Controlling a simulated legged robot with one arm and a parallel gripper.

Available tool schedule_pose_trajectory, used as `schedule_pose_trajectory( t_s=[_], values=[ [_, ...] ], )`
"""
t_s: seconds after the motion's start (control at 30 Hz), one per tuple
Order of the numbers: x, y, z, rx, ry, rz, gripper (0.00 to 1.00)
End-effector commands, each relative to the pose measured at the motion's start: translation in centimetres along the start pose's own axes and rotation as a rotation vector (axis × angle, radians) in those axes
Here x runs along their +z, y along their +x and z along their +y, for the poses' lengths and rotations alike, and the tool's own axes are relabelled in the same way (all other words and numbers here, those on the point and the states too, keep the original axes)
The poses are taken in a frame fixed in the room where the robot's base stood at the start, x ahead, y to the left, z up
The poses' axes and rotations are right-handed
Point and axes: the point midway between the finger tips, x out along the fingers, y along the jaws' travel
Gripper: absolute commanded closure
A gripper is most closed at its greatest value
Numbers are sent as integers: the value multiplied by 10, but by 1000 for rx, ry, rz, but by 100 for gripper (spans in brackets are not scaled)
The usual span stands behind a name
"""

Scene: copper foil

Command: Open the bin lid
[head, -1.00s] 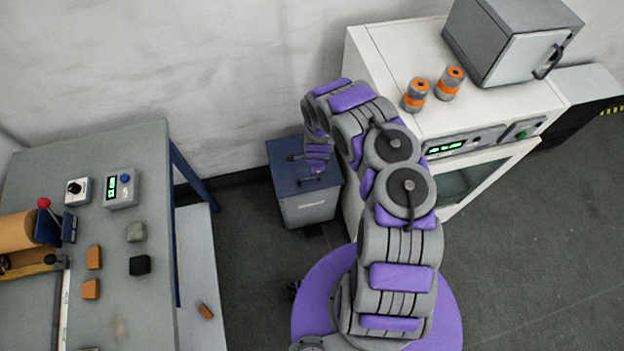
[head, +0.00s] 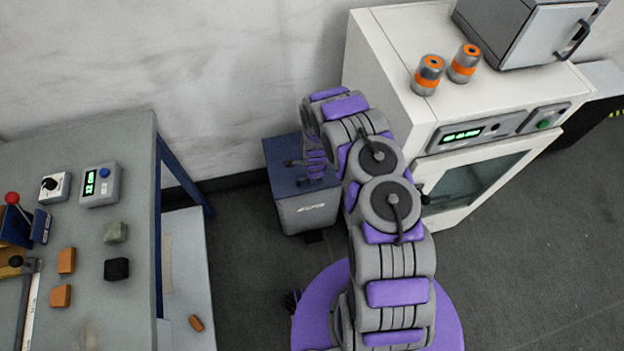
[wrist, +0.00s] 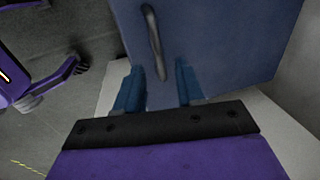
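The bin (head: 308,212) is a grey box on the floor with a flat dark blue lid (head: 279,150), which looks closed. My gripper (head: 308,181) is over the lid in the head view, with its fingers hard to make out there. In the wrist view, my gripper (wrist: 159,68) has its two blue fingers apart and nothing gripped. The blue lid (wrist: 230,40) fills the top of that view. Its grey bar handle (wrist: 154,40) runs down the picture, its lower end showing between the fingers. I cannot tell whether the fingers reach around it or touch it.
A white cabinet (head: 385,75) with a glass door stands close right of the bin, bearing two orange-banded cans (head: 428,75) and a grey oven (head: 530,40). A workbench (head: 120,145) stands to the left. Grey floor is open between bench and bin.

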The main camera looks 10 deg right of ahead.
Motion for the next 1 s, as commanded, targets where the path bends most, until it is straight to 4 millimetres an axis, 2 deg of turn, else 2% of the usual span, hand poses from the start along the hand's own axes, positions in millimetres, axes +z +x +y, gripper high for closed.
schedule_pose_trajectory(
  t_s=[0.03,0.2,0.67,1.0],
  values=[
    [0,10,1,-1,-1,-1,62],
    [0,22,0,-1,-1,-1,62],
    [0,26,1,1,0,0,63],
    [0,26,1,1,0,0,95]
  ],
)
